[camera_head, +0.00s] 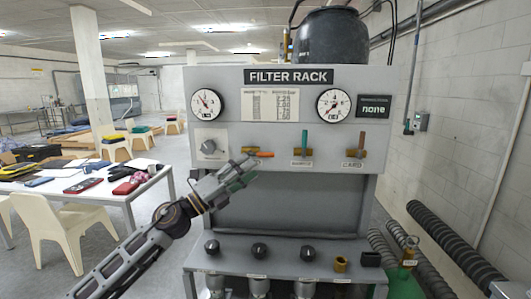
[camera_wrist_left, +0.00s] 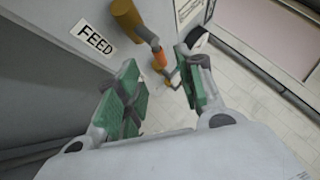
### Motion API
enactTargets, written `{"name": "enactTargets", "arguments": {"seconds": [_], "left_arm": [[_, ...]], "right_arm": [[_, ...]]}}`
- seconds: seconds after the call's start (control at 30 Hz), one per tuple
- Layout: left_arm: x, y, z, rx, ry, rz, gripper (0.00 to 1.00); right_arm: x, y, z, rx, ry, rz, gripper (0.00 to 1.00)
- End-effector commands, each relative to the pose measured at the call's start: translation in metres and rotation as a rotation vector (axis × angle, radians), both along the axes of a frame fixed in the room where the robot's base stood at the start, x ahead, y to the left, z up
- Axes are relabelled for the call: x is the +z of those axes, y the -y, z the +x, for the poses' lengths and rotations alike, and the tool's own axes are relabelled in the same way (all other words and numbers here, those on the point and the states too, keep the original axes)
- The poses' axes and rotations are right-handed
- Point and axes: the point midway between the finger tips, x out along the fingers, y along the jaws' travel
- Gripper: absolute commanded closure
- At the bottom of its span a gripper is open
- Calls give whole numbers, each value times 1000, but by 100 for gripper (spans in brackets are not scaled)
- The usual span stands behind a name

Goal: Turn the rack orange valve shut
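The orange valve (camera_head: 262,154) is on the front panel of the filter rack. Its orange lever lies about level, pointing right. My left gripper (camera_head: 247,170) is just below the valve in the head view, near the panel. In the left wrist view, my left gripper (camera_wrist_left: 157,68) has its green-padded fingers apart. The orange lever (camera_wrist_left: 159,60) shows at the gap between the fingertips, with the brass valve body (camera_wrist_left: 127,17) above left. The FEED label (camera_wrist_left: 94,39) is beside it. Whether a finger touches the lever is unclear. My right gripper is out of view.
Two gauges are above. The lower shelf (camera_head: 228,265) carries several black knobs. A table (camera_head: 128,194) stands left.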

Motion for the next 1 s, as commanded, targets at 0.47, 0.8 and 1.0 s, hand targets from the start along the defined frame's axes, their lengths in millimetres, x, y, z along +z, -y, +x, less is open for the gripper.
{"name": "enactTargets", "arguments": {"seconds": [0.47,0.8,1.0], "left_arm": [[24,37,30,0,2,-1,62],[31,53,44,1,1,0,62],[31,55,45,0,1,1,62]], "right_arm": [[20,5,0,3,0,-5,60],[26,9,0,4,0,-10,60],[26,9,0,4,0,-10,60]]}}
